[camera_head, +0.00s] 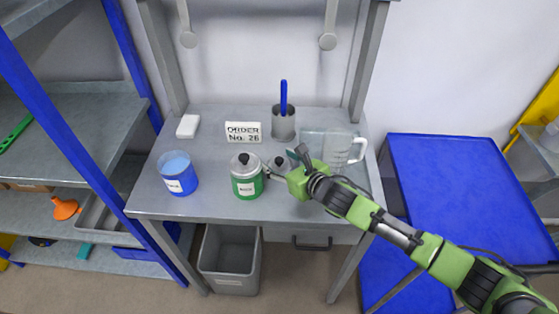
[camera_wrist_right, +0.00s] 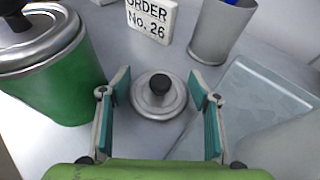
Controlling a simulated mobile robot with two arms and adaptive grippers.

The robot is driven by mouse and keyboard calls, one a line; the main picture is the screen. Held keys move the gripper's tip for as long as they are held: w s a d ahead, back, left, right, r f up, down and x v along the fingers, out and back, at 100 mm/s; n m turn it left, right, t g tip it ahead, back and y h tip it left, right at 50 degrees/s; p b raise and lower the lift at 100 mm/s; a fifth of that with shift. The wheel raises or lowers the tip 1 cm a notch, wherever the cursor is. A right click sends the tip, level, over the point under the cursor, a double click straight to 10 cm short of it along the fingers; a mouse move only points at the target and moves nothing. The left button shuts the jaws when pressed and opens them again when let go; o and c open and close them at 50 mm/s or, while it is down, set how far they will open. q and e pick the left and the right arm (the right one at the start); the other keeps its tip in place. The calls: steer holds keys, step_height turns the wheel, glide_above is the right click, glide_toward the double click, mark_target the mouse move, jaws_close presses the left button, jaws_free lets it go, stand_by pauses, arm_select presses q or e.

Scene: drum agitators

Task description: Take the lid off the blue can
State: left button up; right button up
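The blue can (camera_head: 177,174) stands uncovered at the left of the table, with light blue contents showing at its top. A round grey metal lid with a black knob (camera_head: 279,162) lies on the table right of the green can (camera_head: 247,188). The lid also shows in the right wrist view (camera_wrist_right: 147,105), between my right gripper's fingers (camera_wrist_right: 160,82). My right gripper (camera_head: 286,164) is open over the lid, with a finger on either side and a gap to each. The green can has its own lid (camera_head: 244,164) on. My left gripper is not in view.
A grey cup with a blue-handled tool (camera_head: 283,124) and an order sign (camera_head: 243,132) stand at the back of the table (camera_head: 210,206). A clear jug (camera_head: 341,150) stands at the right. A white block (camera_head: 188,126) lies back left. A grey bin (camera_head: 228,262) is below.

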steer(key=shift+r, duration=0.1)
steer(key=shift+d+r, duration=0.1)
steer(key=b+v, duration=0.1)
steer(key=v, duration=1.1)
